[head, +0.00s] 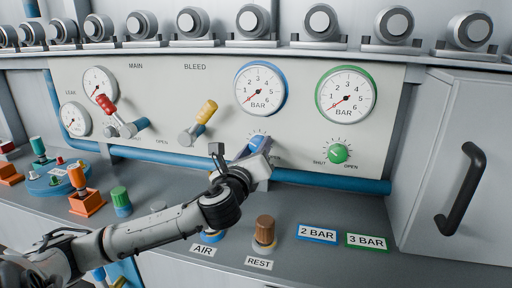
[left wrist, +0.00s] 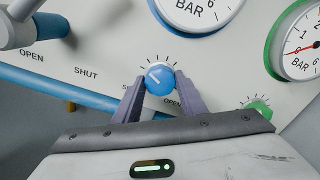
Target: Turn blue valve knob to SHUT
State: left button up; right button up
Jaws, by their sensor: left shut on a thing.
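The blue valve knob (head: 257,142) sits on the white panel below the blue-rimmed gauge (head: 260,88). My left gripper (head: 258,152) reaches it from the front and covers much of it in the head view. In the left wrist view the round blue knob (left wrist: 160,79) is between the two fingers, and the left gripper (left wrist: 161,86) is shut on it. A white mark shows on the knob's face. My right gripper is not in view.
A green knob (head: 338,153) is to the right, below the green-rimmed gauge (head: 345,94). Red (head: 106,103) and yellow (head: 206,111) lever handles stick out at the left. A brown-topped peg (head: 265,230) stands on the bench near the arm. A cabinet handle (head: 461,189) projects at right.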

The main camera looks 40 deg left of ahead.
pick_arm(q)
jog(key=n+p, duration=0.1)
jog(key=n, duration=0.1)
jog(key=shift+n, duration=0.3)
jog(key=n, duration=0.2)
jog(key=shift+n+p, duration=0.35)
jog(key=shift+n, duration=0.95)
jog(key=n+p, duration=0.1)
jog(key=n, duration=0.2)
jog(key=shift+n, duration=0.3)
jog(key=shift+n+p, duration=0.5)
jog(key=shift+n, duration=1.3)
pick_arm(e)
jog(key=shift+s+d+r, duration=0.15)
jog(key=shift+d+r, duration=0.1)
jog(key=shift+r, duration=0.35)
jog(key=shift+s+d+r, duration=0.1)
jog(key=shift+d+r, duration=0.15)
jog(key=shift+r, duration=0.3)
pick_arm(q)
jog(key=o, duration=1)
